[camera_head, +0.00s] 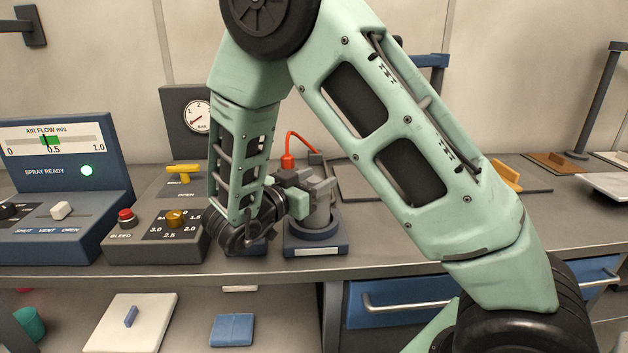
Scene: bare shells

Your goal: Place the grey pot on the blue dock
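The grey pot (322,211) stands upright at the middle of the bench, partly hidden by my gripper. Directly below it is a blue dock (314,250) with a dark round rim and a pale label on its front. The pot appears to sit within that rim, but I cannot tell whether it is fully seated. My gripper (305,186) reaches in from the left at the pot's upper part. Its fingers overlap the pot, and I cannot tell whether they grip it.
A red hose fitting (288,160) rises behind the pot. The control box (160,240) with knobs and a yellow lever (184,169) stands close on the left, beside the spray panel (50,200). My arm hides much of the bench right of the dock. A blue drawer (400,303) lies below.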

